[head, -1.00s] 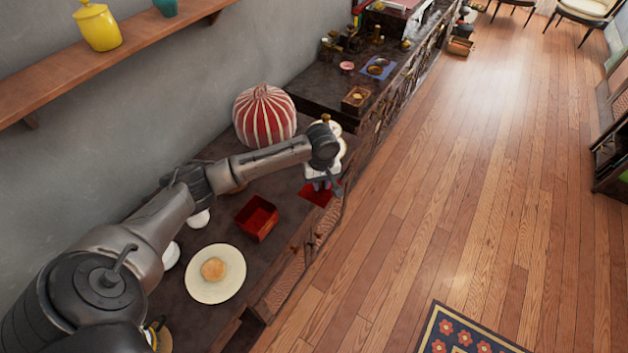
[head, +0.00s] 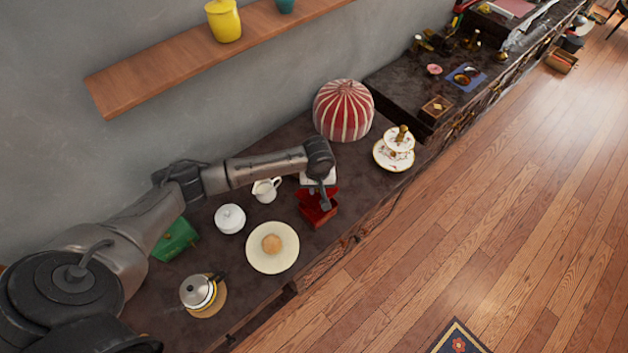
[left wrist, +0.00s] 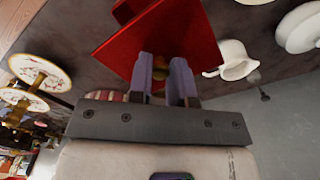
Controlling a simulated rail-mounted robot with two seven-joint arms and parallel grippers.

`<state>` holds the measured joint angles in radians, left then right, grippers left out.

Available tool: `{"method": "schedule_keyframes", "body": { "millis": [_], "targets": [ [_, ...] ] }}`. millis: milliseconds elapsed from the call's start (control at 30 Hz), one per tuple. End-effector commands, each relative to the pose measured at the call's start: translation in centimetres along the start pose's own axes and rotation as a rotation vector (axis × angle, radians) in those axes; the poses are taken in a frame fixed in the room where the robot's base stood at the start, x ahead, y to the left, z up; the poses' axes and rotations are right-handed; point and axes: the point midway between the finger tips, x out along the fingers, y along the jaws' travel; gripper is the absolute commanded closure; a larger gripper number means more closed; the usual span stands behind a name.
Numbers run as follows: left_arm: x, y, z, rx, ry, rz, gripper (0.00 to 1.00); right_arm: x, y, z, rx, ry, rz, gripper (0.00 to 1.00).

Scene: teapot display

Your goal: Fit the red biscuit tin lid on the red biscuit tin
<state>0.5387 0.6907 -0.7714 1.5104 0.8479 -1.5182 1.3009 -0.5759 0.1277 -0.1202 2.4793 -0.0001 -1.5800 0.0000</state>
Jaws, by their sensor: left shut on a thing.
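My left gripper (head: 322,190) is shut on the small knob (left wrist: 159,70) of the red biscuit tin lid (head: 331,194). In the left wrist view the lid (left wrist: 190,28) is a flat red square, and the two fingers are on either side of its knob. The red biscuit tin (head: 320,218) stands on the dark counter, partly hidden under the gripper and lid. The lid is over the tin's far side. I cannot tell how large the gap between them is. My right gripper is not in view.
A cream plate with a biscuit (head: 272,262) is just left of the tin. A white creamer (head: 266,189), white lidded bowl (head: 230,219), kettle (head: 198,291) and green box (head: 176,240) stand farther left. A striped dome (head: 343,110) and tiered stand (head: 394,155) are beyond.

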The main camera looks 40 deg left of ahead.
Motion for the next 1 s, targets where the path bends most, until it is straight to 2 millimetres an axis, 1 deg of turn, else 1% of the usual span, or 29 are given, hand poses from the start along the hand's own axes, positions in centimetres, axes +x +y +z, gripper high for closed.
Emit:
{"method": "schedule_keyframes", "body": {
  "millis": [67, 200, 467, 667, 1000],
  "targets": [
    [-0.1, 0.4, -0.2, 0.040, 0.000, 0.003, 1.00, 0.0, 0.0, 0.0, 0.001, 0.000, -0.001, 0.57],
    [0.0, 0.5, -0.3, 0.086, 0.000, 0.001, 1.00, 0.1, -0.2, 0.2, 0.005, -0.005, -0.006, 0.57],
    [0.7, 0.5, -0.3, 0.098, 0.000, 0.001, 1.00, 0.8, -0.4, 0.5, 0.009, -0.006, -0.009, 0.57],
    [1.7, 0.5, -0.3, 0.097, 0.001, 0.001, 1.00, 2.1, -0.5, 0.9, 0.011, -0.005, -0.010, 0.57],
    [4.1, 0.5, -0.3, 0.097, 0.001, 0.001, 1.00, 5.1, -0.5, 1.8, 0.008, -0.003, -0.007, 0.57]
  ]
}}
